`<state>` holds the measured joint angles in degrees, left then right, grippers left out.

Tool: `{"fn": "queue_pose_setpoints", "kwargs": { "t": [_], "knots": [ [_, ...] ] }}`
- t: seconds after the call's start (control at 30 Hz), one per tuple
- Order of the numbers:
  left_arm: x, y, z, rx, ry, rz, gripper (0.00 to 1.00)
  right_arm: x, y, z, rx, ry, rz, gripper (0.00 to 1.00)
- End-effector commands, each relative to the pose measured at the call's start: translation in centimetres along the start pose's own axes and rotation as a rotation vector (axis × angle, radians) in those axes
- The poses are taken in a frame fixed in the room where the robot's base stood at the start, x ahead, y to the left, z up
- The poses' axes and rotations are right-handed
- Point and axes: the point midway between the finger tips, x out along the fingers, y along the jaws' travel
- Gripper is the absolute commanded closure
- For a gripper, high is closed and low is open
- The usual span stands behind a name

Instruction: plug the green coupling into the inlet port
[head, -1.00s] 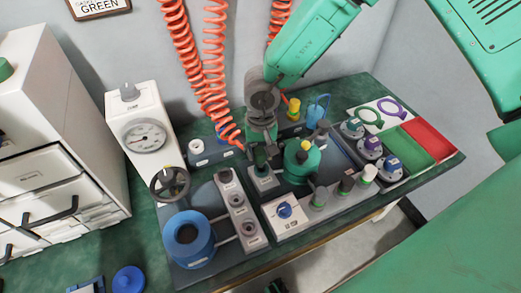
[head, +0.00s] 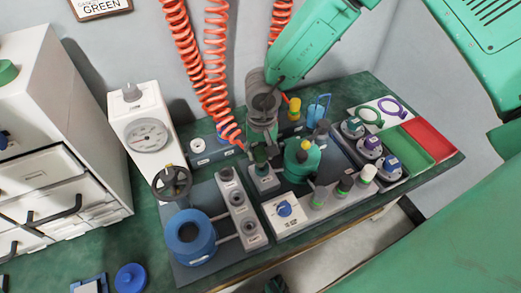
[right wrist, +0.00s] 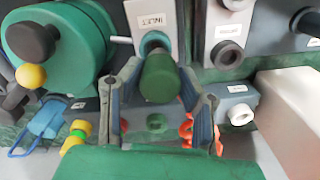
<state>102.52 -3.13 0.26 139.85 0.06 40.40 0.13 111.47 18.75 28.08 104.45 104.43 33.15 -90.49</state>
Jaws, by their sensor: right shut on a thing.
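My right gripper (head: 262,148) points down over the small pale inlet block (head: 265,180) in the head view. It is shut on the green coupling (right wrist: 159,80), which sits between the two fingertips in the right wrist view. In the head view the fingers mostly hide the coupling. My left gripper is not in view.
A green round vessel (head: 302,160) with a yellow knob stands close to the right of the gripper. A grey block with several sockets (head: 243,208) stands to its left. Orange coiled hoses (head: 205,90) hang behind. A blue ring (head: 190,238) sits at the front left.

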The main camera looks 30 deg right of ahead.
Motion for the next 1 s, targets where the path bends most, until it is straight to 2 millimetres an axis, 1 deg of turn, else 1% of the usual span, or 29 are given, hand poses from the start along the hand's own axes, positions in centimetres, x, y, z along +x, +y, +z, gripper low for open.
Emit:
{"fn": "queue_pose_setpoints", "kwargs": {
  "t": [0.2,0.57,1.0],
  "knots": [
    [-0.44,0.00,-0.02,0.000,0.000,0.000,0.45,-0.03,-0.12,0.08,0.002,-0.001,0.000,1.00],
    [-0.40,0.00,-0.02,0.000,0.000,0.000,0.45,0.05,-0.15,0.08,0.001,0.000,0.000,1.00],
    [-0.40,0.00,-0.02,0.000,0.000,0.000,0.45,0.84,-0.11,0.06,0.001,0.000,0.000,1.00]
  ]
}}
